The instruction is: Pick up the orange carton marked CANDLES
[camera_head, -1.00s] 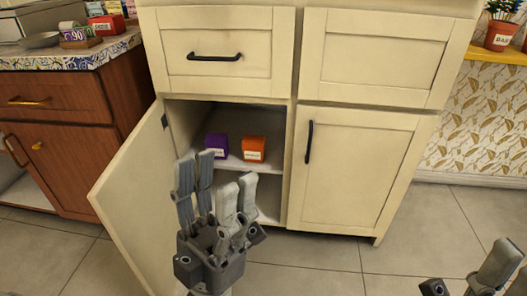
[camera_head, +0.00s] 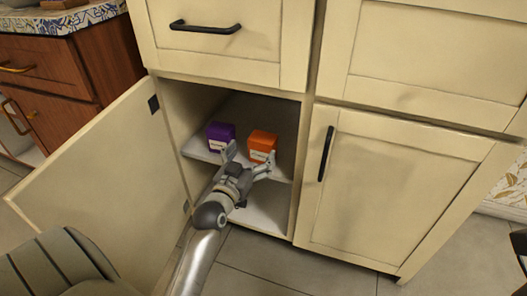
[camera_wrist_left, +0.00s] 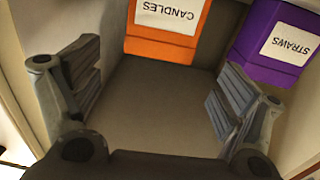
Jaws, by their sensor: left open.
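The orange carton (camera_head: 263,139) stands on the inner shelf of the open lower cabinet. In the left wrist view its CANDLES label reads upside down on the carton (camera_wrist_left: 160,48) at the top. My left gripper (camera_head: 249,158) is open and empty at the cabinet opening, just in front of the carton. In the wrist view its two fingers (camera_wrist_left: 160,85) are spread wide, with bare shelf between them and the carton beyond, a little apart. A dark part at the right edge of the head view seems to be my right gripper (camera_head: 520,243); its fingers are cut off.
A purple carton marked STRAWS (camera_wrist_left: 270,55) stands beside the orange one, to its left in the head view (camera_head: 220,136). The open cabinet door (camera_head: 110,185) is at left. The closed right door (camera_head: 390,190) and a drawer (camera_head: 215,40) border the opening.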

